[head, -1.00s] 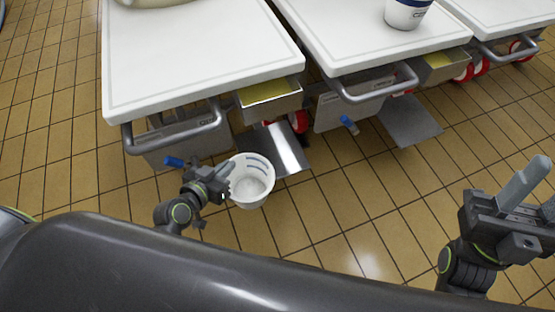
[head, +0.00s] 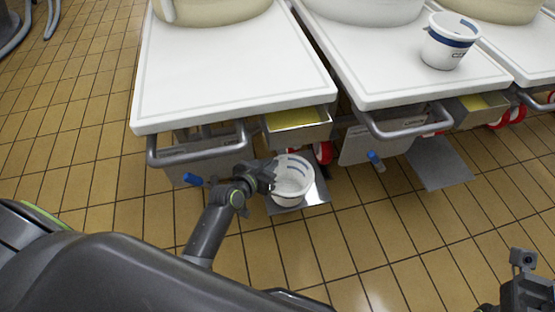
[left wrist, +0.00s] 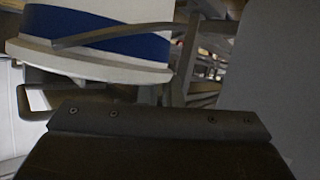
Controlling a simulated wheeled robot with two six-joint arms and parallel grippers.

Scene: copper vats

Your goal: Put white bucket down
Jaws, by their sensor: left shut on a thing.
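The white bucket (head: 293,185) is upright and open at the top, with blue marks on its inner wall. In the head view it is over or on a grey metal plate (head: 321,193) under the left cart; I cannot tell whether its base touches the plate. My left gripper (head: 273,178) is shut on the bucket's left side, and the jaws are partly hidden. In the left wrist view the bucket (left wrist: 90,67) fills the upper left, with a blue band. My right gripper (head: 526,268) is at the lower right edge, its fingers not clearly visible.
A white-topped cart (head: 235,75) stands just behind, with a grey handle (head: 200,156) and a drawer with yellow contents (head: 297,118). Another blue-banded bucket (head: 447,42) stands on the middle cart. Tiled floor (head: 360,235) in front is clear.

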